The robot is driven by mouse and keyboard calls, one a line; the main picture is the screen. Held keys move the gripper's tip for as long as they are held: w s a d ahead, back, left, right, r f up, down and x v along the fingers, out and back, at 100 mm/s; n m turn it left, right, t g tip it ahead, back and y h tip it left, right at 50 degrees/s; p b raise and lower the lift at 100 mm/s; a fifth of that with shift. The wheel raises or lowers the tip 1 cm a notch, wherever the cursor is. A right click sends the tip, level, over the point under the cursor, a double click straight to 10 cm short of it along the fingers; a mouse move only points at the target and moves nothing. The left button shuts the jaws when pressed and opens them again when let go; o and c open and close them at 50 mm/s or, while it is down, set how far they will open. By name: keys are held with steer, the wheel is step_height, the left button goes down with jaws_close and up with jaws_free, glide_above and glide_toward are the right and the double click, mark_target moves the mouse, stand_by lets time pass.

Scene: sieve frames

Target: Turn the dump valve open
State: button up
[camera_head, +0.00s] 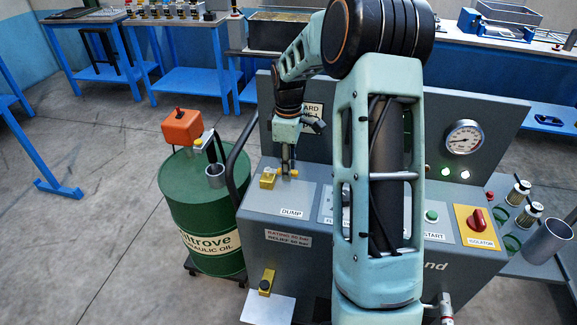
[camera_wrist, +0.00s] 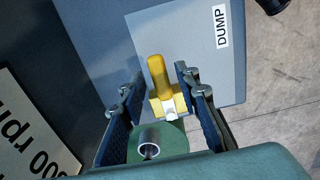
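The dump valve has a yellow lever (camera_wrist: 159,78) on a yellow body (camera_wrist: 178,104), beside the DUMP label (camera_wrist: 222,28) in the wrist view. In the head view the valve's yellow part (camera_head: 267,181) shows at the bench's left end, behind the DUMP label (camera_head: 291,213). My gripper (camera_head: 287,170) points down at the valve. In the wrist view its two fingers (camera_wrist: 155,85) are apart, one on each side of the lever, with visible gaps. I cannot tell how deep the fingertips reach beside the lever.
A green oil drum (camera_head: 197,210) with an orange pump (camera_head: 182,127) stands left of the bench. A pressure gauge (camera_head: 463,137) is on the back panel. A red isolator knob (camera_head: 478,219) is at the right.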

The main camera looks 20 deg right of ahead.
jaws_close()
stand_by(0.3)
steer(key=m, duration=0.1)
steer(key=s+a+m, duration=0.1)
steer(key=m, duration=0.2)
steer(key=shift+s+a, duration=0.3)
steer(key=a+m, duration=0.1)
steer(key=m, duration=0.1)
steer(key=s+a+m, duration=0.1)
steer(key=m, duration=0.1)
steer(key=shift+a+m, duration=0.1)
steer(key=shift+m, duration=0.2)
steer(key=a+m, duration=0.1)
steer(key=m, duration=0.1)
steer(key=a+m, duration=0.1)
steer(key=m, duration=0.1)
steer(key=shift+a+m, duration=0.2)
steer(key=shift+m, duration=0.1)
steer(key=shift+w+a+m, duration=0.3)
steer(key=shift+a+m, duration=0.25)
steer(key=shift+m, duration=0.65)
steer(key=shift+w+a+m, duration=0.25)
steer(key=shift+a+m, duration=0.3)
steer(key=shift+m, duration=0.65)
steer(key=shift+o, duration=1)
jaws_free()
